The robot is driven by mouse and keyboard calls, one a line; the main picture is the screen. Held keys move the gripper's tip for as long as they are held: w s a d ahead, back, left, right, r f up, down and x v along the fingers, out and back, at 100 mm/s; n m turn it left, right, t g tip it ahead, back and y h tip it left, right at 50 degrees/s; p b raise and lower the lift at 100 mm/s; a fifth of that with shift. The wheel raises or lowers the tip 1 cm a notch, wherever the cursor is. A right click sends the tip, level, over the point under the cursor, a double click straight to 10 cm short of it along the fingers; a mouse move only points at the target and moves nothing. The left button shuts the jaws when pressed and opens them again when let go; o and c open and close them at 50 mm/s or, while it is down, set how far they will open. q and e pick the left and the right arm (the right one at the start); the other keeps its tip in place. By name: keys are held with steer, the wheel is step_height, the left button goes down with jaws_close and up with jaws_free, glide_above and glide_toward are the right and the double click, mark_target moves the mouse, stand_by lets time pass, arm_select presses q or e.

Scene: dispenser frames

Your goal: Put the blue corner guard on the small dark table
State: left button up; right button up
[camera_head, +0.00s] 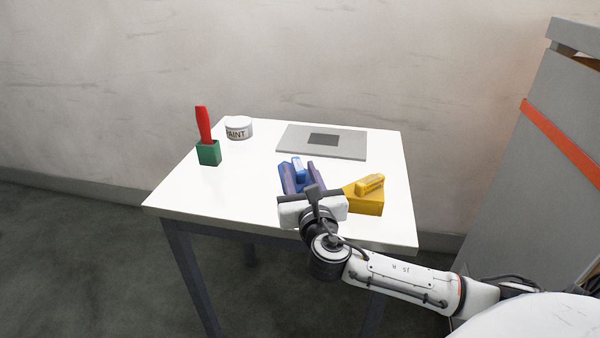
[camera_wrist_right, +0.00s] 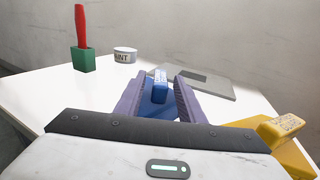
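A small blue piece (camera_head: 299,168) with pale lettering, which looks like the blue corner guard, stands at a blue holder (camera_head: 284,177) on the white table. It also shows in the right wrist view (camera_wrist_right: 160,86), upright between my fingers. My right gripper (camera_head: 302,174) is open, one finger on each side of the piece, with gaps showing. The fingers and palm hide much of the holder, which also shows in the wrist view (camera_wrist_right: 153,109). I see no separate small dark table; the white-topped table (camera_head: 255,190) has dark legs. My left gripper is not in view.
A yellow holder (camera_head: 365,202) with a yellow piece (camera_head: 370,184) stands close right of my gripper. A grey plate with a dark square (camera_head: 323,139) lies behind. A paint tin (camera_head: 239,128) and a green block (camera_head: 209,154) with a red handle (camera_head: 203,124) stand left.

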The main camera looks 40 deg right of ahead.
steer(key=shift+r, duration=0.2)
steer(key=p+v, duration=0.1)
steer(key=v, duration=1.1)
